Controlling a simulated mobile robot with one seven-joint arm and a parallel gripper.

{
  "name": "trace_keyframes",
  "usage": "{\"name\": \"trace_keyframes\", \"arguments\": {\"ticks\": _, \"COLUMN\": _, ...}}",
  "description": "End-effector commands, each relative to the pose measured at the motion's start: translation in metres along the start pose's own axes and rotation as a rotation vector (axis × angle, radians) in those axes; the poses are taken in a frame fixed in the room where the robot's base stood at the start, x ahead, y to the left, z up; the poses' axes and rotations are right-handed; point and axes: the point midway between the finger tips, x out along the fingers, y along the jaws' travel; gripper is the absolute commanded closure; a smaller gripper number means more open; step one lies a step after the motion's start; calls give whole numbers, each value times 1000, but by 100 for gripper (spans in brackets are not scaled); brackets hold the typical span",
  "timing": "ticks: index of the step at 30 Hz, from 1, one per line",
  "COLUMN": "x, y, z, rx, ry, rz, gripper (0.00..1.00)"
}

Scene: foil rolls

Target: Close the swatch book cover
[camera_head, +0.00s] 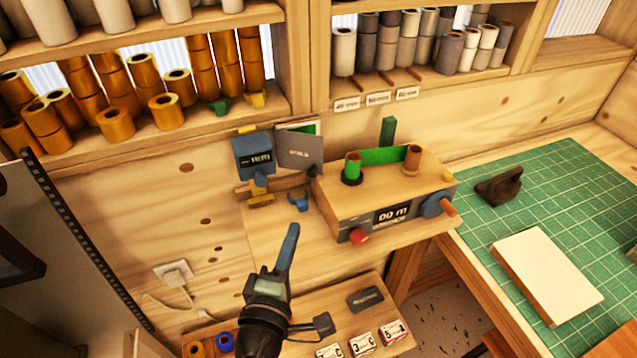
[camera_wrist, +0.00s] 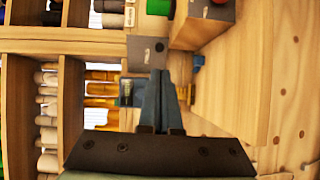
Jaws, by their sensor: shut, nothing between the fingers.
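The swatch book (camera_head: 300,150) stands upright at the back, left of the winding machine. Its grey cover faces me and tilts away from a white and green page showing behind its top edge; how far it stands open is hard to tell. In the wrist view the grey cover (camera_wrist: 146,54) lies just past my fingertips. My gripper (camera_head: 292,230) points up toward the book, below and in front of it, apart from it in the head view. Its blue-grey fingers (camera_wrist: 156,74) are together with nothing between them.
A blue labelled device (camera_head: 254,157) stands left of the book. The winding machine (camera_head: 385,196), with green and brown rolls, stands to the right. Shelves of gold rolls (camera_head: 115,122) hang above. A green cutting mat (camera_head: 560,190) holds a cream block (camera_head: 545,275). Small boxes (camera_head: 365,344) lie below.

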Motion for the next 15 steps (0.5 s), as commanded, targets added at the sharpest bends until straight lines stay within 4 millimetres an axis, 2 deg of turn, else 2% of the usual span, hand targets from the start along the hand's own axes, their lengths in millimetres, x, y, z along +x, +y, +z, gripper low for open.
{"name": "trace_keyframes", "arguments": {"ticks": 15, "x": 91, "y": 3, "z": 1, "rx": 1, "ry": -2, "rz": 2, "gripper": 100}}
